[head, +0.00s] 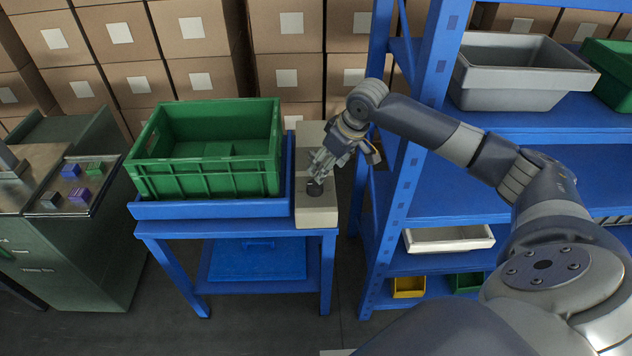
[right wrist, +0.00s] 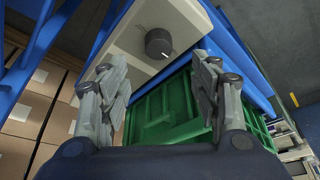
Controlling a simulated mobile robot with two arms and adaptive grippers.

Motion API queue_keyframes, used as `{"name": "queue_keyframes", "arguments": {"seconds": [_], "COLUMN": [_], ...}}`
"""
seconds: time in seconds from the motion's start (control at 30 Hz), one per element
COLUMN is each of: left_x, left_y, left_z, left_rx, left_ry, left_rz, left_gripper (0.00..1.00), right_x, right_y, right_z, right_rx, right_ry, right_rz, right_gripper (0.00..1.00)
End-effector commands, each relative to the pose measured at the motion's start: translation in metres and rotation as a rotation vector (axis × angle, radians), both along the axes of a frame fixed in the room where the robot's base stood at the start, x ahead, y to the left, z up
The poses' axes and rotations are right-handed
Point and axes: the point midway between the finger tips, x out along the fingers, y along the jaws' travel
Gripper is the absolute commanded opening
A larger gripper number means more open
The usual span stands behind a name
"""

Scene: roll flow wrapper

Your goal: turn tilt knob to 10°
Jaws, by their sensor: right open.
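The tilt knob (head: 314,188) is a small black round knob on the beige panel (head: 317,218) at the right side of the blue table. In the right wrist view the knob (right wrist: 158,43) shows a white pointer line toward its lower right; I cannot read any degree marks. My right gripper (head: 319,172) is just above and behind the knob in the head view. Its two fingers stand apart and empty in the right wrist view (right wrist: 163,85), with the knob ahead of them and not between them. My left gripper is not in view.
A green crate (head: 205,181) sits on the blue table (head: 185,228) left of the panel. A blue shelf rack (head: 407,187) stands close on the right, under my right arm. A grey bin (head: 517,98) is on its upper shelf. Stacked cartons (head: 285,62) line the back.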

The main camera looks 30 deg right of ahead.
Motion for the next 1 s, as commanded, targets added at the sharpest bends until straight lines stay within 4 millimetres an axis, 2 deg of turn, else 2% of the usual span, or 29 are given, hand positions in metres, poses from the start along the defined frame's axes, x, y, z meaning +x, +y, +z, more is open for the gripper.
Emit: {"name": "queue_keyframes", "arguments": {"seconds": [0.17,0.6,0.8,1.0], "left_x": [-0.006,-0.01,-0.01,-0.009], "left_y": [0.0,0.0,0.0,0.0], "left_z": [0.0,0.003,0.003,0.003], "left_rx": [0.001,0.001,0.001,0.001], "left_ry": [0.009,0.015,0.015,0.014], "left_rz": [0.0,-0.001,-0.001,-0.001], "left_gripper": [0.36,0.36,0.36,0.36], "right_x": [0.005,0.034,0.04,0.041], "right_y": [0.0,0.007,0.008,0.007], "right_z": [-0.01,-0.082,-0.095,-0.098], "right_rx": [0.004,0.003,0.002,0.001], "right_ry": [0.002,0.001,-0.001,-0.001], "right_rz": [-0.006,-0.005,-0.004,-0.004], "right_gripper": [0.58,0.58,0.58,0.58]}}
